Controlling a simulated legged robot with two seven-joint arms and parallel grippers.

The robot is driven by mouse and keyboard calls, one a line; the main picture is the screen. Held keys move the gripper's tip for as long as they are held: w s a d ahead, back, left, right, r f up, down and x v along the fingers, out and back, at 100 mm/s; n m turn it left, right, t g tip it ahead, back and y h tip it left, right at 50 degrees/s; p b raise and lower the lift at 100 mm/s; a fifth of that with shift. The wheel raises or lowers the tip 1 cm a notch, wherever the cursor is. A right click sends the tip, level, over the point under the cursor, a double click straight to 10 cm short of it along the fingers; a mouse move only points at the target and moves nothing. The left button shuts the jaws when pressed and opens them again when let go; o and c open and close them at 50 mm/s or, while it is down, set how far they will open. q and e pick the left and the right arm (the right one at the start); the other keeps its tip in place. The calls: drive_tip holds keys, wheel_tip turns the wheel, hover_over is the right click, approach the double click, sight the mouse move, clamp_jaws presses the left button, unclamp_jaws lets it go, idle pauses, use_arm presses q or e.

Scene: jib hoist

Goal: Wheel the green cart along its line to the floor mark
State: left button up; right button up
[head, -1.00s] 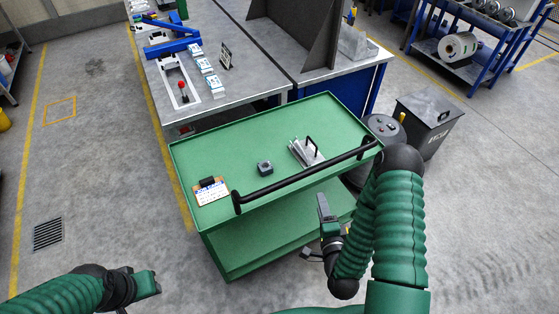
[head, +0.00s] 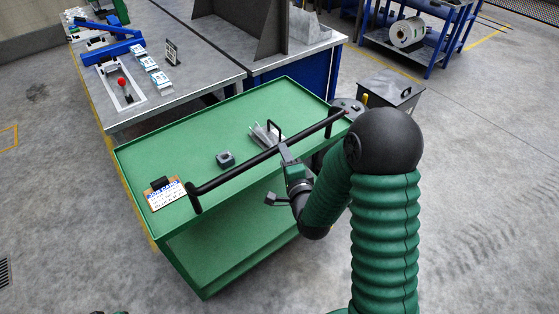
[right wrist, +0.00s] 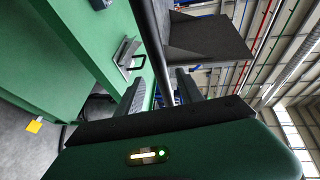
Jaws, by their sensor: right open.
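The green cart (head: 250,105) stands in front of the workbench, with its lower shelf (head: 235,245) showing. Its black handle bar (head: 235,172) runs along the near side of the top. My right gripper (head: 287,154) is open at the bar, right of its middle. In the right wrist view, the bar (right wrist: 158,45) passes between the open fingers (right wrist: 160,95); contact cannot be told. A yellow line (head: 124,180) runs on the floor along the cart's left side. An orange square outline (head: 8,140) is cut off at the left edge. My left gripper's jaws are out of view.
A clipboard (head: 166,193), a small grey block (head: 225,159) and a metal bracket (head: 262,135) lie on the cart top. The workbench (head: 205,85) is close behind.

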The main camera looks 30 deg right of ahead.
drive_tip(key=x, duration=0.5)
drive_tip(key=shift+w+a, duration=0.1)
drive_tip(key=shift+w, duration=0.35)
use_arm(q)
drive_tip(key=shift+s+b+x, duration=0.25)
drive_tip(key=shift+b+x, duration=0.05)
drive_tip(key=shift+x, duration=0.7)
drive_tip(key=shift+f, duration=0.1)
use_arm(e)
drive_tip(key=shift+s, duration=0.1)
drive_tip(key=shift+c, duration=0.3)
drive_tip(key=shift+f, duration=0.1)
clamp_jaws()
drive_tip(key=shift+f, duration=0.1)
